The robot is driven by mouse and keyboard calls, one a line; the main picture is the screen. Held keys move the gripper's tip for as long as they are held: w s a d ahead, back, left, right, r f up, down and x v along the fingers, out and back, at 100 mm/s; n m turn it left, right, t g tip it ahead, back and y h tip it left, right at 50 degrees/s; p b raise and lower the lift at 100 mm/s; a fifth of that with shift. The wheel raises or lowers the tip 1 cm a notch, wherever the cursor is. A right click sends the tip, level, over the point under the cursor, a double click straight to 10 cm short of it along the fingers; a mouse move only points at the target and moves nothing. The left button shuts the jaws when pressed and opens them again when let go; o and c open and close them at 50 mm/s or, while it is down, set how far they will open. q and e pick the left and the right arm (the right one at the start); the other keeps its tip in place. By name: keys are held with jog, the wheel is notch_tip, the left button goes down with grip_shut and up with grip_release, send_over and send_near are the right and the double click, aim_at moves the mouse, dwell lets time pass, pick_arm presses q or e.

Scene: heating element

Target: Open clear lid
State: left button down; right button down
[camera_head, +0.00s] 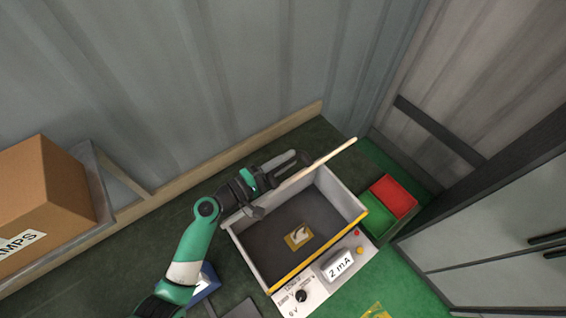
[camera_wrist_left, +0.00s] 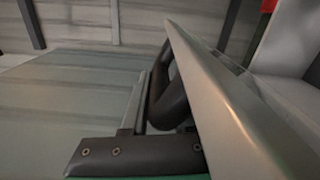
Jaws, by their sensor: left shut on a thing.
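The heating box (camera_head: 255,258) stands on the table with its top uncovered, and its dark inside shows. Its clear lid (camera_head: 322,162) is raised along the box's back side and seen nearly edge-on as a thin pale strip. In the left wrist view the lid (camera_wrist_left: 225,105) is a tilted grey panel close to the fingers. My left gripper (camera_head: 290,165) is behind the raised lid, shut on what looks like the lid's dark handle. The exact contact is hard to see. My right gripper is in neither view.
A yellow marked plate (camera_head: 299,236) lies inside the box. The control panel (camera_head: 313,287) with a knob and a "2 mA" display is at its front. Red (camera_head: 393,197) and green (camera_head: 379,219) bins stand to the right. A cardboard box (camera_head: 45,195) is at far left.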

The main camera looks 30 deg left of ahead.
pick_arm(q)
jog(key=shift+w+a+r, duration=0.2)
jog(key=shift+w+a, duration=0.05)
jog(key=shift+a, duration=0.3)
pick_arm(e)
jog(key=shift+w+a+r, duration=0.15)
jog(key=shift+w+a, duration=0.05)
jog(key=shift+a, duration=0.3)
pick_arm(q)
jog(key=c, duration=0.7)
grip_release()
jog(key=shift+f, duration=0.1)
jog(key=v, duration=1.1)
jog(key=shift+s+a, duration=0.1)
jog(key=shift+s, duration=0.25)
